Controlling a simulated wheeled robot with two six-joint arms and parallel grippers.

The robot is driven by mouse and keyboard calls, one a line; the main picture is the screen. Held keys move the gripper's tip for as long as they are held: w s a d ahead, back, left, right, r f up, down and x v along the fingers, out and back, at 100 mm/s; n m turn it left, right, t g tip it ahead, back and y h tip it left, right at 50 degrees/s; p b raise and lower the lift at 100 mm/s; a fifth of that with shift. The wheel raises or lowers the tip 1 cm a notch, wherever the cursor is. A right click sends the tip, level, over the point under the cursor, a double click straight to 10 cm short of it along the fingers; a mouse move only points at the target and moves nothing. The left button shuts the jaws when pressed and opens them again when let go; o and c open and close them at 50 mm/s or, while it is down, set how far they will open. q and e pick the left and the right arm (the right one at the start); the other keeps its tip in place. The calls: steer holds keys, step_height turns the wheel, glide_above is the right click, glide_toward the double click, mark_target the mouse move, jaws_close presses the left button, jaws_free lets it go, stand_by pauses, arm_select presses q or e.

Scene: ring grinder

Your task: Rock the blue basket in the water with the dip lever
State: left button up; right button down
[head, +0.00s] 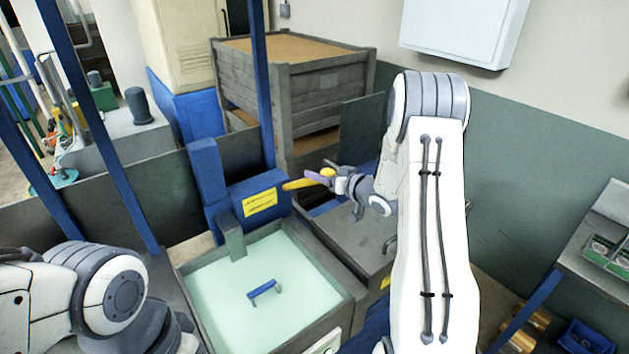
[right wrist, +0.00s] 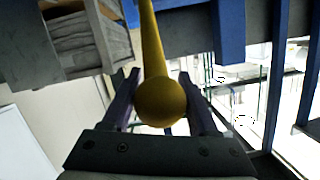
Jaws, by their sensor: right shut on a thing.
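The dip lever (head: 298,184) is a yellow bar on the blue box of the machine, and it points right. My right gripper (head: 328,177) is shut on its knob end. In the right wrist view the yellow lever (right wrist: 152,45) ends in a round ball between my two fingers. The blue basket's handle (head: 264,291) stands out of the pale green water (head: 225,290) in the tank; the rest of the basket is hidden under the surface. My left arm shows at the lower left, but its gripper is out of view.
The tank has a grey rim (head: 335,312). A blue machine post with a yellow label (head: 261,203) stands behind it. A large wooden crate (head: 310,100) is at the back. A side table (head: 590,245) with green parts is at the right.

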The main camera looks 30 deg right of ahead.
steer(key=shift+w+r, duration=0.2)
steer(key=shift+r, duration=0.1)
steer(key=shift+c, duration=1)
jaws_free()
steer(key=shift+f, duration=0.1)
steer(key=shift+s, duration=0.1)
steer(key=shift+s+d+b, duration=0.1)
steer(key=shift+s+b, duration=0.15)
steer(key=shift+b, duration=0.05)
steer(key=b+v, duration=0.3)
steer(key=v, duration=0.6)
steer(key=shift+s, duration=0.4)
